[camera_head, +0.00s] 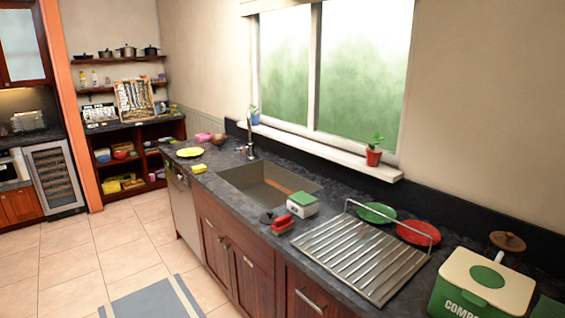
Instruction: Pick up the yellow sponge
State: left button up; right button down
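A small yellow block that looks like the yellow sponge (199,168) lies on the dark countertop (222,180), near its front edge. It is left of the sink (262,193) and above the dishwasher (184,208). A yellow plate (189,152) lies just behind and left of it, apart from it as far as I can tell. Neither of my grippers is in view.
A red brush-like item (282,225) and a white-and-green box (302,204) stand right of the sink. A dish rack (362,255), green plate (377,212), red plate (418,232) and compost bin (483,285) fill the right counter.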

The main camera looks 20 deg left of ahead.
aim_at(201, 168)
jog(key=u, duration=1.3)
